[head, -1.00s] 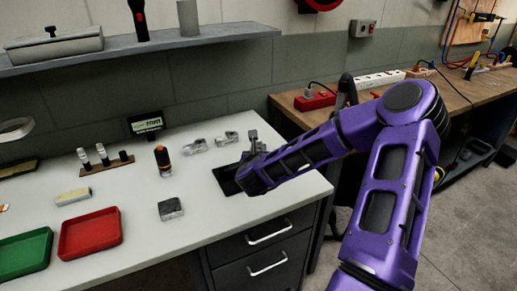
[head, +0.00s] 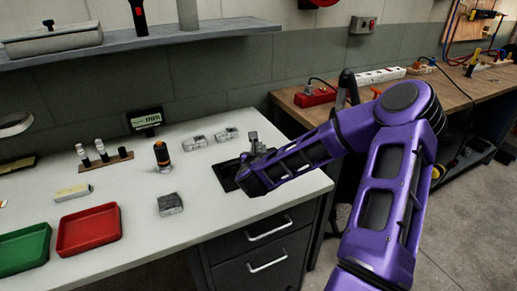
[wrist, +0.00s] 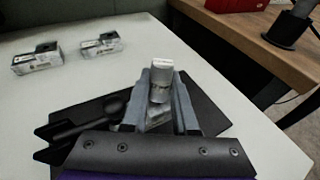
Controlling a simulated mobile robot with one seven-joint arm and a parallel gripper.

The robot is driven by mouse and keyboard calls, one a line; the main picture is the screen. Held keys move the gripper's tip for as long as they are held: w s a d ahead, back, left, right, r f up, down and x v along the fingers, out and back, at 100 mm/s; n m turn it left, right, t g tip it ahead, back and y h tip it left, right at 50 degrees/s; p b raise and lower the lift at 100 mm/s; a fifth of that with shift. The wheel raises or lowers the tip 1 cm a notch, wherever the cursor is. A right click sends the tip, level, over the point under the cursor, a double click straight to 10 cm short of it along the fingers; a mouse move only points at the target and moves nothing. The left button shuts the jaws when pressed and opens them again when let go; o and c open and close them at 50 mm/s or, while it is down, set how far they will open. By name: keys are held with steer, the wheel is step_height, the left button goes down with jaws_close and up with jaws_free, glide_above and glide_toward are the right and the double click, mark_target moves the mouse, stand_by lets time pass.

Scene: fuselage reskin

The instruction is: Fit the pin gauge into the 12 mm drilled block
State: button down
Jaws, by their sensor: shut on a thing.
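In the head view my gripper (head: 254,145) is over the dark mat (head: 225,172) at the bench's right end. In the wrist view a shiny metal piece (wrist: 156,119) shows low between the fingers; I cannot tell whether it is a drilled block or whether the pin is in it. Two drilled blocks stand behind, a left one (head: 195,143) and a right one (head: 227,134). Their sizes are not readable.
A grey block (head: 170,204) lies near the front edge. A rack (head: 105,162) with several gauges, an orange-black cylinder (head: 162,157), a small display (head: 145,119), a red tray (head: 89,230) and a green tray (head: 25,250) are on the left. The bench's middle is fairly clear.

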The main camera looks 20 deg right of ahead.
steer(key=shift+f, duration=0.2)
steer(key=c, duration=0.6)
jaws_free()
steer(key=shift+a+r, duration=0.1)
steer(key=shift+p+v, duration=0.5)
steer(key=shift+v, duration=2)
